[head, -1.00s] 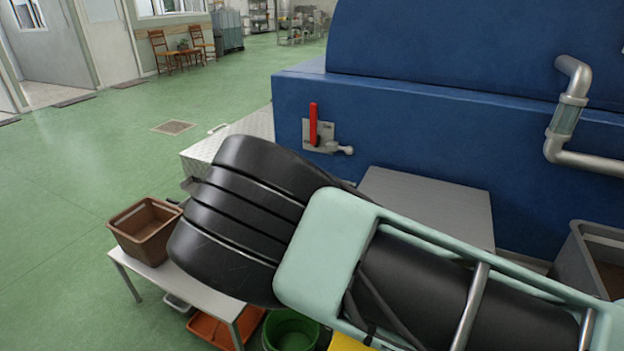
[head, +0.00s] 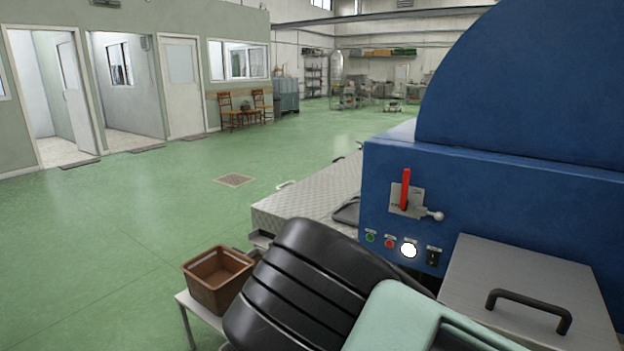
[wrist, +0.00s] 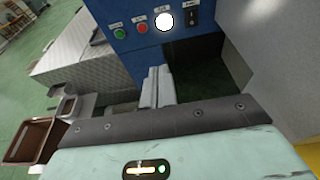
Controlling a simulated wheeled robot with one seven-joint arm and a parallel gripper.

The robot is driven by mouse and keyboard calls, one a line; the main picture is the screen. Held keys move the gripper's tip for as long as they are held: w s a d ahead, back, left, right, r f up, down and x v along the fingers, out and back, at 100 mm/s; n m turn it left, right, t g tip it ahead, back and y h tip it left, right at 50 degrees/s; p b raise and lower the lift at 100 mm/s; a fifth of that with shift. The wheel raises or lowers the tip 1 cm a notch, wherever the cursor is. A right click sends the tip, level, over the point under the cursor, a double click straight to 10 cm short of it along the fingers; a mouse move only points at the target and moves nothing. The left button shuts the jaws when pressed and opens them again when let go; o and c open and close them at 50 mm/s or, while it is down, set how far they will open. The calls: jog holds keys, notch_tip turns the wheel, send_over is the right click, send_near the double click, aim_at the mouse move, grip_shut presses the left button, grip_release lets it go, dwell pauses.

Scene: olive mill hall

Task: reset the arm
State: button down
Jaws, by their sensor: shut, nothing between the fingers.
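My gripper (wrist: 158,86) shows in the wrist view with its grey fingers closed together and nothing between them. The fingers point toward the front of the blue machine (wrist: 137,55), below its row of buttons; I cannot tell how far off they are. In the head view my black and mint-green arm fills the bottom middle and hides the gripper.
The blue machine (head: 470,200) carries a red lever (head: 405,188), green and red buttons and a lit white button (head: 408,250). A steel cover (head: 540,285) with a black handle is at right. A brown crate (head: 218,280) sits on a small table at left.

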jog(key=s+d+r+m+g+y, duration=0.1)
jog(key=s+d+r+m+g, duration=0.15)
jog(key=s+m+g, duration=0.85)
jog(key=s+a+r+m+y, duration=0.1)
jog(key=s+r+m+y, duration=0.1)
jog(key=s, duration=0.7)
jog(key=s+a+r+m+y+p, duration=0.1)
jog(key=s+r+m+y, duration=0.2)
jog(key=s, duration=0.7)
jog(key=s+a+r+m+g+y+p, duration=0.1)
jog(key=s+r+m+y, duration=0.1)
jog(key=s+r+m, duration=0.3)
jog(key=s+r, duration=0.4)
jog(key=s, duration=0.1)
jog(key=shift+a+r+m+y, duration=0.2)
jog(key=shift+a+m+y, duration=0.1)
jog(key=shift+a+y, duration=0.1)
jog(key=shift+d, duration=0.15)
